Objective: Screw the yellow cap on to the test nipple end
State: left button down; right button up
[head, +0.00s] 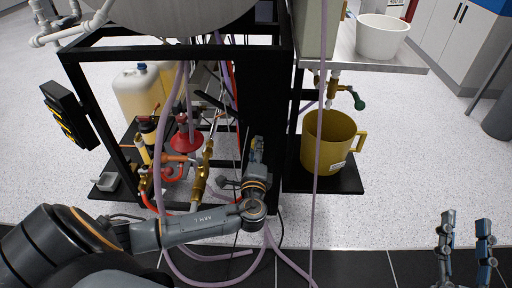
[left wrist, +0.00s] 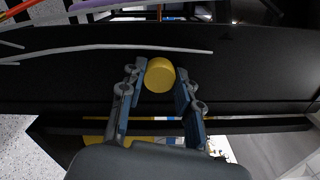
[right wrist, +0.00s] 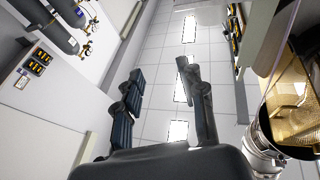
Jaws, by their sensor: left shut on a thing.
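The yellow cap (left wrist: 159,75) is a short round piece between the two fingertips of my left gripper (left wrist: 160,82) in the left wrist view. That gripper is shut on it. In the head view the left gripper (head: 257,150) is beside the black front post, and the cap cannot be made out there. Brass pipe fittings (head: 200,182) stand left of the left gripper inside the frame. I cannot tell which part is the test nipple end. My right gripper (head: 465,226) is open and empty at the lower right; its spread fingers also show in the right wrist view (right wrist: 160,78).
The black frame (head: 272,110) stands close around the left arm. Mauve hoses (head: 318,130) hang in front of it. A yellow jug (head: 328,140) stands on the right shelf, and a white bucket (head: 382,36) on the upper one. Floor around the right gripper is clear.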

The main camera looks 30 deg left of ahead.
pick_arm(q)
jog(key=shift+r+m+p, duration=0.1)
jog(key=shift+m+p, duration=2.1)
jog(key=shift+p, duration=0.15)
pick_arm(e)
jog(key=s+d+f+g+h, duration=0.2)
jog(key=f+g, duration=0.4)
jog(key=f, duration=0.3)
jog(key=s+d+f+g+h, duration=0.1)
jog(key=s+f+g, duration=0.3)
jog(key=f, duration=0.5)
jog(key=shift+s+d+f+m+g+h, duration=0.35)
jog(key=shift+d+g, duration=0.4)
jog(key=shift+g, duration=0.65)
pick_arm(q)
jog(key=shift+m+p, duration=0.5)
jog(key=shift+m, duration=0.1)
jog(key=c, duration=0.9)
grip_release()
jog(key=shift+w+a, duration=0.1)
jog(key=shift+o, duration=0.2)
pick_arm(e)
jog(key=s, duration=0.1)
jog(key=s+d+f+g, duration=0.1)
jog(key=s, duration=0.1)
jog(key=s+f+g+h, duration=0.1)
jog(key=shift+s+d, duration=0.2)
jog(key=shift+d, duration=0.05)
jog(key=shift+f, duration=0.1)
